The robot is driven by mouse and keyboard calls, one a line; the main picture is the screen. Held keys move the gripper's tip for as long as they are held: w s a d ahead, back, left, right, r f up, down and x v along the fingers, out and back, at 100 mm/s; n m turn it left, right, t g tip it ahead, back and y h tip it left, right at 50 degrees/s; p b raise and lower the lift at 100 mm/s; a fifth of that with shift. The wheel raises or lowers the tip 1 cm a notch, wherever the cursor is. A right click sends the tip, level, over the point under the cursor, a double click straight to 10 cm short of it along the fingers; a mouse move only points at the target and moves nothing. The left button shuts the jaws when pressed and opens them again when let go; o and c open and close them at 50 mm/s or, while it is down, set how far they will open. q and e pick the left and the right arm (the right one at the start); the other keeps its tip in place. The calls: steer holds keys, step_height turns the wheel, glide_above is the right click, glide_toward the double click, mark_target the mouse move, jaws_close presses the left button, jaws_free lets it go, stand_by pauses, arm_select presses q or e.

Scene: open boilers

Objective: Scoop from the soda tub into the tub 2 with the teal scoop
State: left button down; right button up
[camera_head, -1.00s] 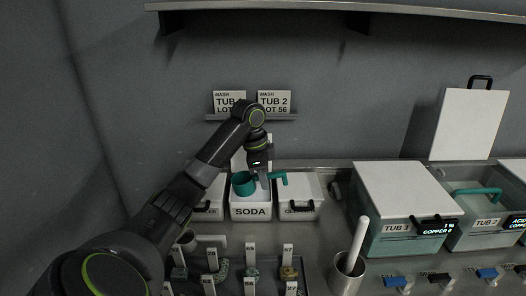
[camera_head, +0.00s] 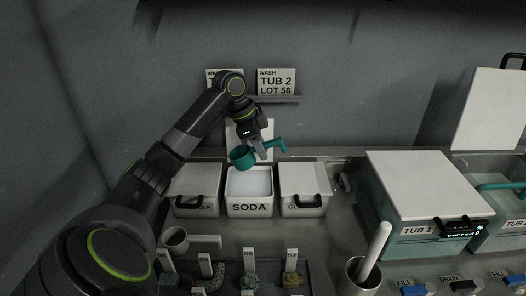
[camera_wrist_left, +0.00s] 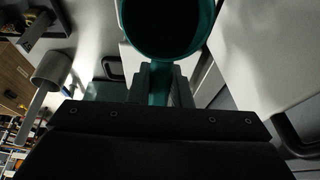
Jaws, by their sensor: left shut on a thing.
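The teal scoop (camera_head: 242,157) is in my left gripper (camera_head: 260,149), held above the back of the soda tub. My left gripper is shut on its handle, and the cup is to the left of the fingers. In the left wrist view the scoop's cup (camera_wrist_left: 166,28) looks dark; I cannot tell what it holds. The soda tub (camera_head: 249,207) is white, open and filled with pale powder. Tub 2 (camera_head: 510,228) is at the right edge, partly cut off, with a teal handle (camera_head: 500,187) at its opening. My right gripper is not in view.
Lidded white tubs (camera_head: 196,190) (camera_head: 303,190) flank the soda tub. Tub 1 (camera_head: 420,245), with a white lid, stands between soda and tub 2. A metal beaker with a white rod (camera_head: 376,250) stands in front. A white panel (camera_head: 490,110) stands upright behind tub 2.

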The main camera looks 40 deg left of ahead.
arm_select(q)
steer(key=shift+a+f+b, duration=0.25)
steer(key=shift+f+b, duration=0.15)
steer(key=shift+f, duration=0.15)
steer(key=b, duration=0.2)
steer(key=f+t+h+b, duration=0.1)
steer(key=b, duration=0.1)
steer(key=shift+s+a, duration=0.2)
steer(key=shift+s, duration=0.05)
steer(key=h+b, duration=0.1)
steer(key=b, duration=0.1)
steer(key=shift+a+f+t+b, duration=0.25)
steer(key=shift+f+t+b, duration=0.05)
steer(key=shift+b, duration=0.05)
steer(key=shift+s+d+f, duration=0.1)
steer(key=shift+f, duration=0.45)
step_height(320, 180, down, 6)
steer(key=b, duration=0.1)
steer(key=shift+f+b, duration=0.2)
steer(key=shift+b, duration=0.2)
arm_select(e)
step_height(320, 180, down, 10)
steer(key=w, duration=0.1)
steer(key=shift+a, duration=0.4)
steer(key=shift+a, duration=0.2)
